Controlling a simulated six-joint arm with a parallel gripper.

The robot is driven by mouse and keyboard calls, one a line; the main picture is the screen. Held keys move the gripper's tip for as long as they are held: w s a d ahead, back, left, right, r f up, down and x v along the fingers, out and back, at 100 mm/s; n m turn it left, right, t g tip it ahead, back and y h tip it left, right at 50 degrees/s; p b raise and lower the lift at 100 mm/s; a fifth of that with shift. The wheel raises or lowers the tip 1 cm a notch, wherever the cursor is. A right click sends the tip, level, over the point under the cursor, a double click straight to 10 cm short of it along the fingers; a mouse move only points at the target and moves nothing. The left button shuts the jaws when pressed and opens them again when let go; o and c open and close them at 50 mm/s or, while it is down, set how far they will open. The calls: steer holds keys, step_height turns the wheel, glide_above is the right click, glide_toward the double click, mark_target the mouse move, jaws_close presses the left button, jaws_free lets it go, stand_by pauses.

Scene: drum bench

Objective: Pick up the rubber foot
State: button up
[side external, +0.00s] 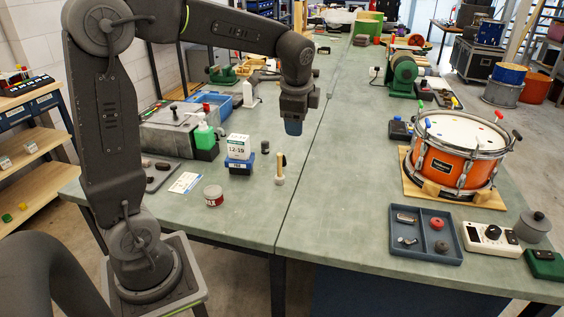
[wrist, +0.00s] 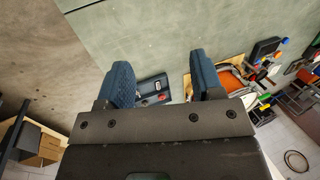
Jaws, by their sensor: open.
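My gripper (side external: 293,127) hangs high above the bench, pointing down, left of the drum. In the wrist view its two blue fingers (wrist: 164,88) are spread apart with nothing between them. I cannot be sure which piece is the rubber foot. A blue-grey parts tray (side external: 458,262) near the right bench edge holds several small pieces. Among them are a dark round piece (side external: 441,246) and a reddish-brown round piece (side external: 437,223). The gripper is far from both. The tray seems to show between the fingers in the wrist view (wrist: 140,88), too small to tell its pieces apart.
A white meter (side external: 492,240) and a grey lidded pot (side external: 535,226) stand right of the tray. The bench middle is clear.

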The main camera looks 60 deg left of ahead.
steer(key=w+a+f+m+g, duration=0.1)
steer(key=w+a+f+m, duration=0.1)
steer(key=a+f, duration=0.4)
steer(key=w+a+f+m+g+y, duration=0.1)
steer(key=w+a+f+m, duration=0.1)
steer(key=a+f, duration=0.4)
steer(key=w+a+f+m+g, duration=0.1)
steer(key=w+a+f+m, duration=0.2)
steer(key=a+f, duration=0.4)
steer(key=shift+w+f, duration=0.45)
steer(key=shift+w, duration=0.2)
steer(key=shift+y, duration=0.3)
steer(key=shift+w+x, duration=0.2)
steer(key=shift+x, duration=2.75)
steer(key=shift+a, duration=0.1)
steer(key=c, duration=1)
steer(key=shift+o, duration=0.2)
